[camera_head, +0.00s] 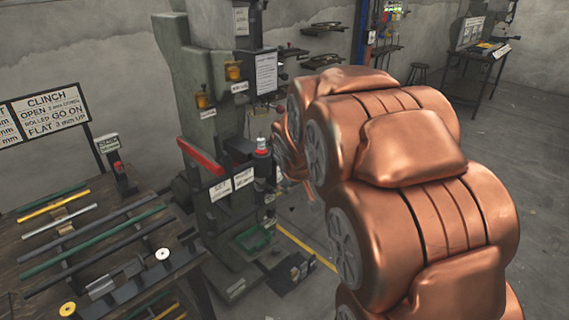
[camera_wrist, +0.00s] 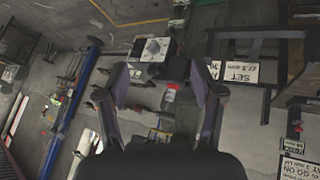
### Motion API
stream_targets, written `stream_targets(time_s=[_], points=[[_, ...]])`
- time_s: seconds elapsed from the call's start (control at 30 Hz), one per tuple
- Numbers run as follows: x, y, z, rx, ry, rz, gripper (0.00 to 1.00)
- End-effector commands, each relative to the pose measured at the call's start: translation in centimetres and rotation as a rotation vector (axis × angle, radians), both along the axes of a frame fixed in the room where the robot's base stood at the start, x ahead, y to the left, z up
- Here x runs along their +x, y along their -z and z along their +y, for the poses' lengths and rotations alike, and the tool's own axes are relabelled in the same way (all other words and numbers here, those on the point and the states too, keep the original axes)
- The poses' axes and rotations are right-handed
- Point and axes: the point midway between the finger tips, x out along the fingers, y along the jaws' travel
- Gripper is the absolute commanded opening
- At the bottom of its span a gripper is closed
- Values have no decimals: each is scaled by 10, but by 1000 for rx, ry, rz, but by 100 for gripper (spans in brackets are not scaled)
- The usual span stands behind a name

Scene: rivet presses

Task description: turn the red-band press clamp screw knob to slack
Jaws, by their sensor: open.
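The grey-green press (camera_head: 195,100) stands left of centre in the head view, with a red band (camera_head: 200,155) on its front edge. A small upright part with a red and white top (camera_head: 262,146) stands beside the band; I cannot tell whether it is the clamp screw knob. My copper arm covers the area to its right, and my gripper is mostly hidden there. In the wrist view my gripper (camera_wrist: 158,80) is open, with nothing held between its fingers.
A bench (camera_head: 30,255) with rods and round parts stands at left, below a CLINCH sign (camera_head: 55,110). A green tray (camera_head: 252,238) sits low on the press. Another bench (camera_head: 475,65) and a stool (camera_head: 418,70) are far right. Floor at right is clear.

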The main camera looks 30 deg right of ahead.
Motion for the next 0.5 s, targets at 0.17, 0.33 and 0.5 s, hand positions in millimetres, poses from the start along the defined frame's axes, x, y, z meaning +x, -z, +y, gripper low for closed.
stream_targets(time_s=[0.17, 0.33, 0.5], points=[[67, 10, -52, -73, -48, -158, 67], [122, 17, -91, -122, -128, -307, 67], [164, 30, -120, -146, -224, -445, 67]])
